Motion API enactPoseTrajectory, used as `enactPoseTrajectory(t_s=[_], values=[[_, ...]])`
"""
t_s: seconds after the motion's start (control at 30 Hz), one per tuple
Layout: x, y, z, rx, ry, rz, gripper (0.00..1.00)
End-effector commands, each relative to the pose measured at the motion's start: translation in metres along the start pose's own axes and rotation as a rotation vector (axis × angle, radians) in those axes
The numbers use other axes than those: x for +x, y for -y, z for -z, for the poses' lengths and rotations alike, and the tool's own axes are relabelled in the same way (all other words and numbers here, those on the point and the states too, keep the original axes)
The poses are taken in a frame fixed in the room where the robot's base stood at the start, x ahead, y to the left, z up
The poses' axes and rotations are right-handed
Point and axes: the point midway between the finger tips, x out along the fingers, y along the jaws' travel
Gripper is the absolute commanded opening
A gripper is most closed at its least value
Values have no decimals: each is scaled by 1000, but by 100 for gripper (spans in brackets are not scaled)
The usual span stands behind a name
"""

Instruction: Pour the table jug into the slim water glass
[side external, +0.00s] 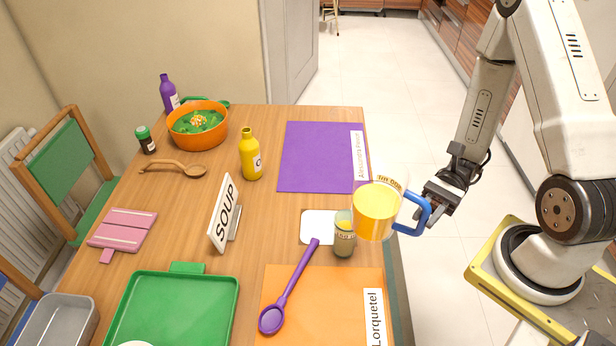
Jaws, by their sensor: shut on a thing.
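The table jug (376,213) is see-through with a blue handle and holds orange-yellow liquid. My gripper (428,207) is shut on its blue handle. The jug is held above the table's right edge, tilted to the left toward the slim water glass. The slim water glass (344,238) stands upright on the table just left of and below the jug, partly overlapped by it in this view. Some yellowish content shows in the glass. I cannot make out a stream between jug and glass.
A white square coaster (318,227) lies beside the glass. A purple spoon (290,284) lies on the orange mat (350,285) in front. A SOUP sign (226,213), yellow bottle (250,155) and green tray (175,305) stand to the left. A purple mat (315,160) lies behind.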

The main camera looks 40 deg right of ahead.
Motion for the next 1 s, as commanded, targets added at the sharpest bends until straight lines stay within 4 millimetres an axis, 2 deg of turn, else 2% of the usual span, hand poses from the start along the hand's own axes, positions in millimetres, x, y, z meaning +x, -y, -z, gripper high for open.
enactPoseTrajectory(t_s=[0.4,1.0], values=[[0,0,-27,-4,3,0,0],[0,0,-29,-2,3,0,0]])
